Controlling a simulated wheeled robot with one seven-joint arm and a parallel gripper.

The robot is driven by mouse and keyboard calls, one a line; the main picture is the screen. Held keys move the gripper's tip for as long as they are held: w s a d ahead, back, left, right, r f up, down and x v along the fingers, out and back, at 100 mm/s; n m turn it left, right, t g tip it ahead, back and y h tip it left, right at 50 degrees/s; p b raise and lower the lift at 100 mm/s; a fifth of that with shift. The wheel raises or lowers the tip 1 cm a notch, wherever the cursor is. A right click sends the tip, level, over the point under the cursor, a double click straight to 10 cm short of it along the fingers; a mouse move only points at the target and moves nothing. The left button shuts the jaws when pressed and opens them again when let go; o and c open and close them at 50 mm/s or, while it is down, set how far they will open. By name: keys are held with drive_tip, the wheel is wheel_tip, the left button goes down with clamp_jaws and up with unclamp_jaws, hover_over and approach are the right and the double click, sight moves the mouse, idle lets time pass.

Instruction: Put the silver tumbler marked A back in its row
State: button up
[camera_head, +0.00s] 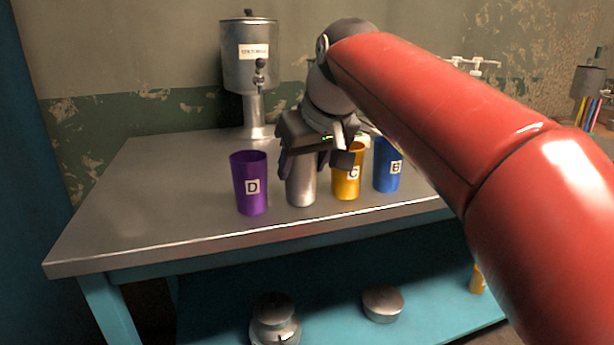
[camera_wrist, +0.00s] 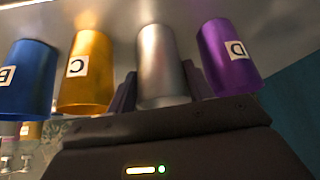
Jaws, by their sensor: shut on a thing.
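The silver tumbler (camera_head: 300,188) stands upright, or nearly so, between the purple tumbler D (camera_head: 251,183) and the yellow tumbler C (camera_head: 347,178). My gripper (camera_head: 316,160) comes down from above and is shut on it. The silver tumbler also shows in the wrist view (camera_wrist: 162,65), between the two fingers. Its A mark is not visible in either view. The blue tumbler B (camera_head: 386,166) stands at the right end of the row. I cannot tell whether the silver tumbler's base touches the table.
The tumblers are along the front part of a metal-topped table (camera_head: 130,215). A metal dispenser (camera_head: 250,60) stands at the back. My red arm covers the table's right side. Metal containers (camera_head: 382,303) are on the lower shelf. The table's left side is clear.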

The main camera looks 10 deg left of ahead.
drive_tip(key=shift+s+r, duration=0.1)
drive_tip(key=o, duration=0.9)
drive_tip(key=shift+f, duration=0.2)
drive_tip(key=shift+d+r, duration=0.1)
drive_tip(key=shift+r, duration=0.35)
drive_tip(key=p+v, duration=0.2)
drive_tip(key=v, duration=0.9)
drive_tip(key=shift+s+d+r+p, duration=0.15)
drive_tip(key=shift+s+p, duration=0.1)
drive_tip(key=shift+p, duration=0.05)
